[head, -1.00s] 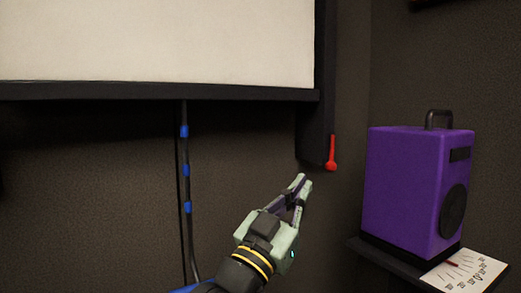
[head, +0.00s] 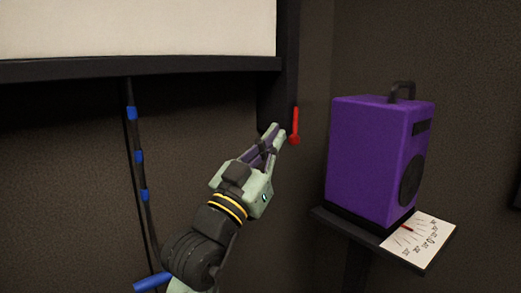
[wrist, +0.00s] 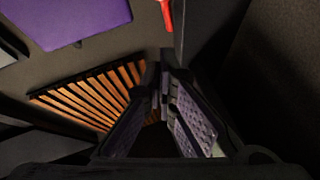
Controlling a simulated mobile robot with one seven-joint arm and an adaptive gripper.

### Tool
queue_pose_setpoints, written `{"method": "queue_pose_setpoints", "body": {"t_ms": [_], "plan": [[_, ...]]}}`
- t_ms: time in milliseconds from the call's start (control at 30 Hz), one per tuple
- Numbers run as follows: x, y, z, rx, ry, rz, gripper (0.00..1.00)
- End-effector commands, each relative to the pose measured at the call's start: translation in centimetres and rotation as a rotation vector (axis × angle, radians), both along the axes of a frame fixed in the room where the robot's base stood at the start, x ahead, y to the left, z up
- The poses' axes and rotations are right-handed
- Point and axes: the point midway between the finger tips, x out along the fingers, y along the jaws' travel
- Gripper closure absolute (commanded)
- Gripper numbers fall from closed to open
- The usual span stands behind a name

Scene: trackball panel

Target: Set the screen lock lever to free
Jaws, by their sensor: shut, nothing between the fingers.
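The red screen lock lever (head: 296,124) sits on the dark post (head: 275,107) at the right edge of the screen. Its narrow arm points up and its rounder end is at the bottom. In the wrist view part of the red lever (wrist: 166,14) shows at the top edge, beyond the fingertips. My gripper (head: 278,133) is shut and empty. Its tips are just left of and slightly below the lever in the head view; whether they touch it I cannot tell. In the wrist view the fingers (wrist: 163,68) converge towards the middle.
A white screen (head: 130,25) with a dark lower bar (head: 150,67) hangs at upper left. A purple speaker (head: 370,155) and a dial card (head: 425,240) rest on a shelf at right. A cable with blue bands (head: 139,157) hangs at left. A slatted orange panel (wrist: 90,95) shows in the wrist view.

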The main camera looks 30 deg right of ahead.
Motion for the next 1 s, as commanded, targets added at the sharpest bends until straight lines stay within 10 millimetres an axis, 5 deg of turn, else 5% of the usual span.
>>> {"method": "queue_pose_setpoints", "body": {"t_ms": [100, 300, 1000], "plan": [[0.7, -2.1, 1.6, 0.001, 0.001, -0.003, 1.00], [2.0, -4.6, 0.6, 0.002, 0.004, -0.001, 1.00], [2.8, -6.7, -0.6, 0.002, 0.000, -0.002, 1.00]]}}
